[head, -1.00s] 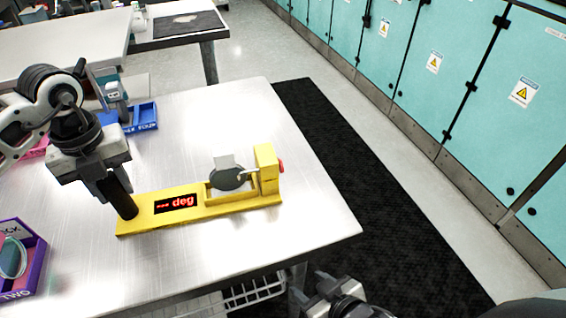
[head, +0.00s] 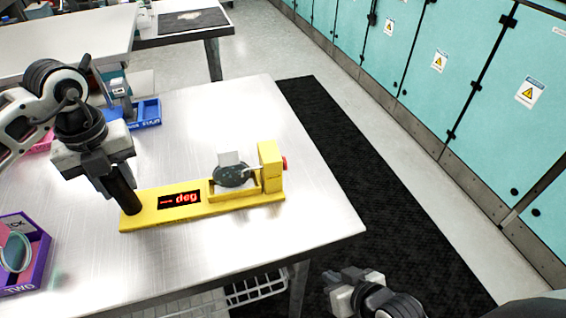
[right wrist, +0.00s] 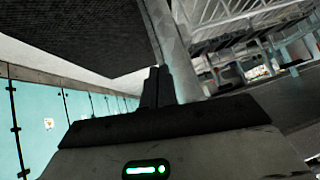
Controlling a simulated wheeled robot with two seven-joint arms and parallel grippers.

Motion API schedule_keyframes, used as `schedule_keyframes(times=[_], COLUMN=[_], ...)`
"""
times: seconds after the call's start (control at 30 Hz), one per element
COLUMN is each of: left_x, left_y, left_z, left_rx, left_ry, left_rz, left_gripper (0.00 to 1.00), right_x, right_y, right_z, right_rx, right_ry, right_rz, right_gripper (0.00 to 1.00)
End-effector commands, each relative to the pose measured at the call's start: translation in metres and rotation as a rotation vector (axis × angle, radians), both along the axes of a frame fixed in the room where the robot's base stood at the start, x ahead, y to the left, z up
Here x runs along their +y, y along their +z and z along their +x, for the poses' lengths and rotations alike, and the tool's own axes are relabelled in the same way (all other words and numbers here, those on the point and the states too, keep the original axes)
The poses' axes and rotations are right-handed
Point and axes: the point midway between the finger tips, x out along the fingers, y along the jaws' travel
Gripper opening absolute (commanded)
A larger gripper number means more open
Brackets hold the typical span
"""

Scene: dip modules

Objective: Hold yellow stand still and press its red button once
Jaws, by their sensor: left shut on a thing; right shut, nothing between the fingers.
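The yellow stand (head: 230,204) lies flat on the metal table near its front right edge. Its red button (head: 284,163) is on the right side of the upright block at its right end. A dark round disc with a pale square piece (head: 231,173) sits in the stand's cradle. The small display (head: 179,199) shows red dashes and "deg". My left gripper (head: 129,203) is shut on the stand's left end, around a dark post there. My right gripper (head: 338,279) is beyond the table's front edge, apart from the stand. Its fingers are together and empty in the right wrist view (right wrist: 156,88).
A purple tray (head: 38,262) marked TWO stands at the left front, and a blue tray (head: 146,115) marked FOUR behind the left arm. A white wire basket (head: 255,291) hangs under the table. The tabletop right of the stand is clear.

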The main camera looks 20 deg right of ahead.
Motion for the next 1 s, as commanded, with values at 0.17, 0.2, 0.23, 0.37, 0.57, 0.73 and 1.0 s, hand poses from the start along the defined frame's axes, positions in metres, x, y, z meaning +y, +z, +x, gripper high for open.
schedule_keyframes(times=[0.17,0.2,0.23,0.37,0.57,0.73,1.0], left_x=[0.000,0.000,0.000,0.000,0.000,-0.001,-0.001], left_y=[0.001,0.001,0.001,0.001,0.001,0.001,0.001], left_z=[0.000,0.000,0.000,0.000,0.000,0.000,0.000], left_rx=[-0.001,-0.001,-0.001,-0.002,-0.002,-0.002,-0.002], left_ry=[0.000,0.000,0.000,0.000,0.000,0.000,0.000], left_rz=[-0.002,-0.002,-0.002,-0.003,-0.003,-0.003,-0.003], left_gripper=[0.12,0.12,0.12,0.12,0.12,0.12,0.12], right_x=[-0.067,-0.078,-0.086,-0.108,-0.118,-0.098,-0.087], right_y=[0.015,0.023,0.029,0.065,0.129,0.163,0.197], right_z=[0.004,0.005,0.005,0.009,0.013,0.032,0.069], right_rx=[0.167,0.202,0.226,0.319,0.422,0.340,0.077], right_ry=[-0.183,-0.215,-0.236,-0.290,-0.273,-0.188,-0.133], right_rz=[0.205,0.262,0.305,0.484,0.714,0.989,1.350], right_gripper=[0.00,0.00,0.00,0.00,0.00,0.00,0.00])
